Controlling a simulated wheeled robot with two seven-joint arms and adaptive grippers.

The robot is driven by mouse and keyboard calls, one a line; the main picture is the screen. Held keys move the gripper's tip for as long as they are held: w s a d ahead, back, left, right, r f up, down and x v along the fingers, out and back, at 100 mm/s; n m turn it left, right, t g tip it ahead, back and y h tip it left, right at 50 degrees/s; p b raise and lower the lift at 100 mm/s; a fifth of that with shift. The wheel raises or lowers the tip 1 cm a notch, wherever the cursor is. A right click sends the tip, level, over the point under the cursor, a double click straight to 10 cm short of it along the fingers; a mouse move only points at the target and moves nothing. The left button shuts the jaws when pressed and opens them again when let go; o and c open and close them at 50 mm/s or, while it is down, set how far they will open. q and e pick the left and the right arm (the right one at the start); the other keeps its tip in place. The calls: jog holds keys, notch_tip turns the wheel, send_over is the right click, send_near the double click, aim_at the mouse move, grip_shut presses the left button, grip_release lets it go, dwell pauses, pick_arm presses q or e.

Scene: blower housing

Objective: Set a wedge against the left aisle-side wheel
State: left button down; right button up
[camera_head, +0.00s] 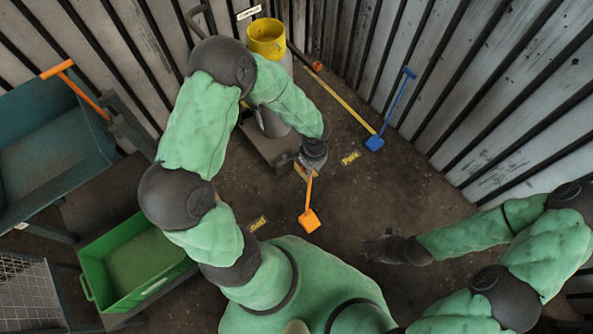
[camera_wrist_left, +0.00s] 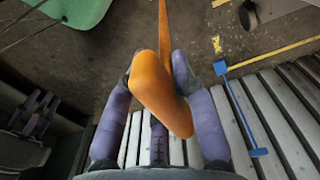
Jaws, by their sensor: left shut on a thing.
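My left gripper (camera_head: 309,168) is shut on the handle of an orange tool with a block-like end. This orange wedge (camera_head: 309,220) hangs below the gripper, towards me; I cannot tell whether it touches the floor. In the left wrist view the thick orange handle (camera_wrist_left: 158,90) lies between the two fingers (camera_wrist_left: 160,85). The grey blower housing (camera_head: 272,122) stands on a low base (camera_head: 262,146) beyond the gripper, partly behind my left arm. I cannot make out its wheels clearly. My right gripper (camera_head: 380,248) is apart from everything at the right; its finger gap is unclear.
A blue long-handled tool (camera_head: 375,143) stands near the right wall, at the end of a yellow strip (camera_head: 345,103). A yellow bucket (camera_head: 267,35) is at the back. A green crate (camera_head: 122,265) is at the left. Floor labels (camera_head: 350,158) lie on open floor.

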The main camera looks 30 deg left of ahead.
pick_arm(q)
jog(key=w+a+f+b, duration=0.5)
jog(key=w+a+f, duration=0.2)
jog(key=a+f, duration=0.4)
jog(key=shift+f+b, duration=0.35)
jog(key=shift+f, duration=0.55)
jog(key=c, duration=1)
grip_release()
jog(key=shift+s, duration=0.15)
jog(key=shift+c, duration=0.2)
